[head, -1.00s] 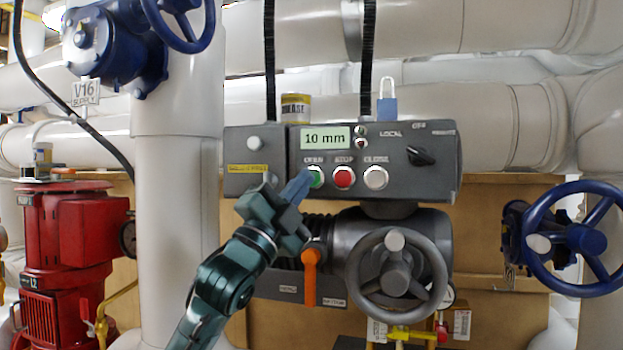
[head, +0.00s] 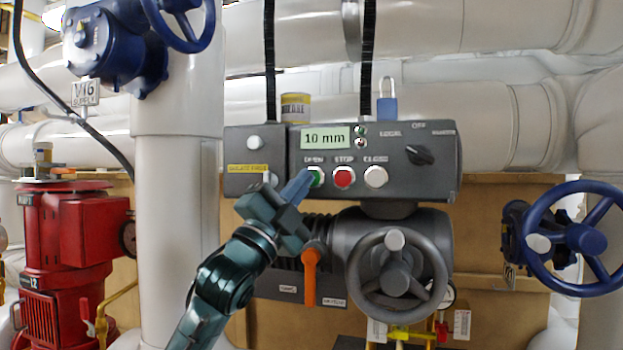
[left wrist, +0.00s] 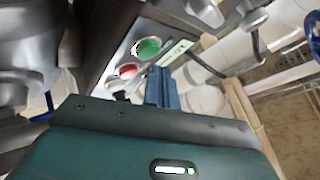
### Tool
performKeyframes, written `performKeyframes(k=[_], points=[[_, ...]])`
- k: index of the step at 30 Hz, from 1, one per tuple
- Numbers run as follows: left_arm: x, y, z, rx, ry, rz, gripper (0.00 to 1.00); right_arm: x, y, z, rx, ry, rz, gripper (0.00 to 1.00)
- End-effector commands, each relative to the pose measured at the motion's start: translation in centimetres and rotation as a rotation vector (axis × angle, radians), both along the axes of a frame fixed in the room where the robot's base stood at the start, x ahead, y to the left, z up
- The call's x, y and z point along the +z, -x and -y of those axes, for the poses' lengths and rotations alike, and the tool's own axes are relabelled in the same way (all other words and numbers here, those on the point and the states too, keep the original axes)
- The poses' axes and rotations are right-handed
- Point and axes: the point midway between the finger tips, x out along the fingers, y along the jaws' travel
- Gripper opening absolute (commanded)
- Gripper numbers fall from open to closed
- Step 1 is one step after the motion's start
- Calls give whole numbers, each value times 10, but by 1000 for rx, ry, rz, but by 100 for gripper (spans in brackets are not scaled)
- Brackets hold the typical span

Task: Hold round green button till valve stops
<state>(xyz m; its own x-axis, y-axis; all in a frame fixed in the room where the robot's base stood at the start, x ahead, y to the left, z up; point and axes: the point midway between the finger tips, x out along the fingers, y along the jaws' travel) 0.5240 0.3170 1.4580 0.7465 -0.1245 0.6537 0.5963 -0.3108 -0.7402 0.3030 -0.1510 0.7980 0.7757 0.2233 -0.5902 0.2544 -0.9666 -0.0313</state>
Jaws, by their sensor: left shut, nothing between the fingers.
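The round green button (head: 317,177), under the label OPEN, is on the dark grey valve control box (head: 232,150). My left gripper (head: 306,179) is shut and empty, with its blue fingertips at the left edge of the button, covering part of it. In the left wrist view the green button (left wrist: 148,48) shows just beyond the fingertips (left wrist: 160,72); I cannot tell whether they touch it. The display (head: 325,138) reads 10 mm. The valve handwheel (head: 397,275) is below the box. My right gripper is not in view.
A red STOP button (head: 343,177) and a white CLOSE button (head: 376,177) sit close to the right of the green one. A black selector knob (head: 420,155) is farther right. An orange lever (head: 310,275) hangs below. A white pipe (head: 178,190) stands left of my arm.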

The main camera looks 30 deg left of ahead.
Motion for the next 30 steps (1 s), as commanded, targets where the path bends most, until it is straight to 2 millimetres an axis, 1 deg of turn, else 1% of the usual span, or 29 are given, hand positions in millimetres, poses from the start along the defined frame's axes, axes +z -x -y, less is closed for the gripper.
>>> performKeyframes(k=[13, 22, 30], points=[[0, 0, 0, 0, 0, 0, 0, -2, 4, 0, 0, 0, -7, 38], [1, -8, -2, 0, 0, -1, 0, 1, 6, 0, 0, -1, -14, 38], [0, -8, -2, 0, 0, 0, 0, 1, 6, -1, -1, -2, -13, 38]])
